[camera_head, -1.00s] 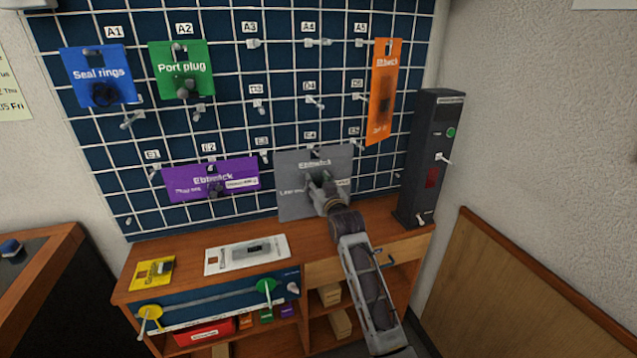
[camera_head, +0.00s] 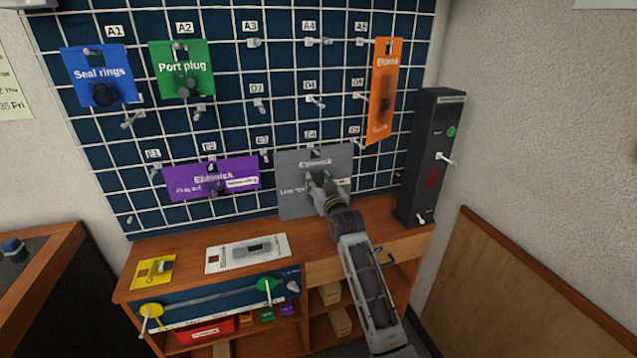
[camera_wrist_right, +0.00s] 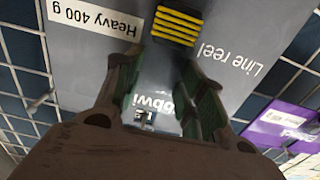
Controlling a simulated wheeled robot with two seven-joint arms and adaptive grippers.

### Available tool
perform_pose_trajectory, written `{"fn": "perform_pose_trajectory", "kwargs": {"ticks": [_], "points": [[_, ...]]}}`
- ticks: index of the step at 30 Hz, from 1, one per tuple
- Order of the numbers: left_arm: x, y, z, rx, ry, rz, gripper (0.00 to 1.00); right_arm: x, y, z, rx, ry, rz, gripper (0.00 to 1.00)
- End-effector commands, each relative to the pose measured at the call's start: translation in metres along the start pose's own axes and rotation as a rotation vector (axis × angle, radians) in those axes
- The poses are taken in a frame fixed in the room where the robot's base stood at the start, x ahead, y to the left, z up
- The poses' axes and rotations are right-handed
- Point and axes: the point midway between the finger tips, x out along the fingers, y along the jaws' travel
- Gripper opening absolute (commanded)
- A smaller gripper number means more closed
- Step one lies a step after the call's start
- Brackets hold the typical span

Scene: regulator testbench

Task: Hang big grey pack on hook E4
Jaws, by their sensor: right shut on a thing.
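The big grey pack (camera_head: 296,197) hangs upright against the wire grid in the head view, at the hook under label E4 (camera_head: 311,135). Its top hole is right by that hook; I cannot tell whether the hook passes through it. My right gripper (camera_head: 318,180) is shut on the front of the grey pack. In the right wrist view the pack's face (camera_wrist_right: 105,55) fills the middle, with its "Line reel" and "Heavy 400 g" prints, and the right gripper's fingers (camera_wrist_right: 165,85) are on it. My left gripper is not in view.
A purple pack (camera_head: 212,179) hangs just left of the grey pack. Blue (camera_head: 97,77), green (camera_head: 181,70) and orange (camera_head: 384,90) packs hang higher. A black tower (camera_head: 431,155) stands at the right. Yellow (camera_head: 153,271) and white (camera_head: 247,252) packs lie on the bench.

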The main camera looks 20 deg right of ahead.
Motion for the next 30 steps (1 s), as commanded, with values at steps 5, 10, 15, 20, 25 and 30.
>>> {"fn": "perform_pose_trajectory", "kwargs": {"ticks": [5,10,15,20,25,30], "points": [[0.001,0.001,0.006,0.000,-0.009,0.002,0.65,0.000,0.000,-0.002,0.000,0.003,0.000,0.58],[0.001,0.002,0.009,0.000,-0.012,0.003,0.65,0.000,0.000,-0.001,0.000,0.002,0.000,0.65],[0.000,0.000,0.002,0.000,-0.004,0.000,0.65,0.000,0.000,0.001,0.000,-0.003,0.000,0.65],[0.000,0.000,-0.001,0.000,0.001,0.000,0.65,-0.002,0.000,0.001,0.000,-0.001,0.000,0.65],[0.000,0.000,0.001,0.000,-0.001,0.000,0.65,-0.009,0.000,0.001,0.000,-0.001,0.000,0.65],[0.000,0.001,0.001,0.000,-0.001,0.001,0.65,-0.022,0.000,0.000,0.000,0.000,0.000,0.65]]}}
